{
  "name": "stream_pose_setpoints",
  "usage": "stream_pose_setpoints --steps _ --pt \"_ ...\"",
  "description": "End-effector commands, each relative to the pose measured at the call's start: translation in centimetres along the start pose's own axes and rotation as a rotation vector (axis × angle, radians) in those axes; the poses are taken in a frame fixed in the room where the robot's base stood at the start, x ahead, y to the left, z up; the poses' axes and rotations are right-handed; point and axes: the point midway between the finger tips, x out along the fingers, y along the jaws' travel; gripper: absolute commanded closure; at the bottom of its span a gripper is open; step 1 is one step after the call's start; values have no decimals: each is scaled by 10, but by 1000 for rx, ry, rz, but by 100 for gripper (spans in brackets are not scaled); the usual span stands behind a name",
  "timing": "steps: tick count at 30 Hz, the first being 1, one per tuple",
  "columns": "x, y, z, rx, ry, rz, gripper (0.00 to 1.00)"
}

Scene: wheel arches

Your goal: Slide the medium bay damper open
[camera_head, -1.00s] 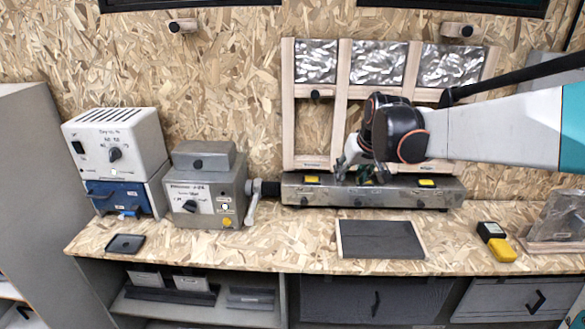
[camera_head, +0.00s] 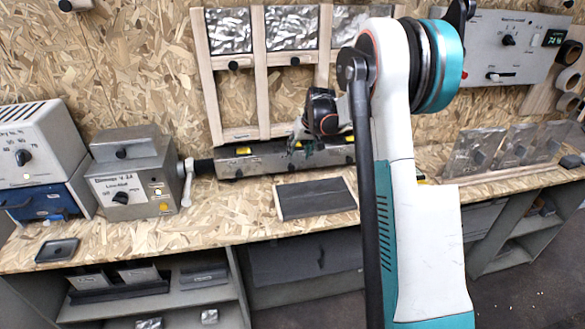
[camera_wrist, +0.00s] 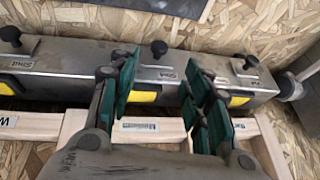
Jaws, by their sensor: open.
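A long steel duct box (camera_head: 230,168) lies at the back of the bench under a wooden frame with three bays. In the wrist view the duct (camera_wrist: 60,60) shows three black knobs: left (camera_wrist: 12,36), middle (camera_wrist: 158,48) and right (camera_wrist: 249,62). "Shut" marks stand near the knobs, and yellow patches show along the duct's edge. My gripper (camera_wrist: 161,72) is open, its green-padded fingers spread either side of the middle knob's line, with nothing between them. I cannot tell its height over the duct. It also shows at the duct in the head view (camera_head: 298,143). Which damper is medium is not readable.
The frame's pale wooden rail (camera_wrist: 75,125) runs below my fingers in the wrist view. A grey control box (camera_head: 130,185) with a lever stands left of the duct. A dark mat (camera_head: 315,198) lies in front.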

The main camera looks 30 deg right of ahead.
Motion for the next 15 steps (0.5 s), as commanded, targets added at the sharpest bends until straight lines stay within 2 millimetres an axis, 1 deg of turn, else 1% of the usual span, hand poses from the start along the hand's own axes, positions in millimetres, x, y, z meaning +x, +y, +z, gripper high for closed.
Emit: stream_pose_setpoints --steps 1,6,12,15 --pt "13 0 1 -1 0 0 55" --pt "47 0 1 -1 0 0 55" --pt "82 0 1 -1 1 0 55" --pt "95 0 0 -1 1 0 55"
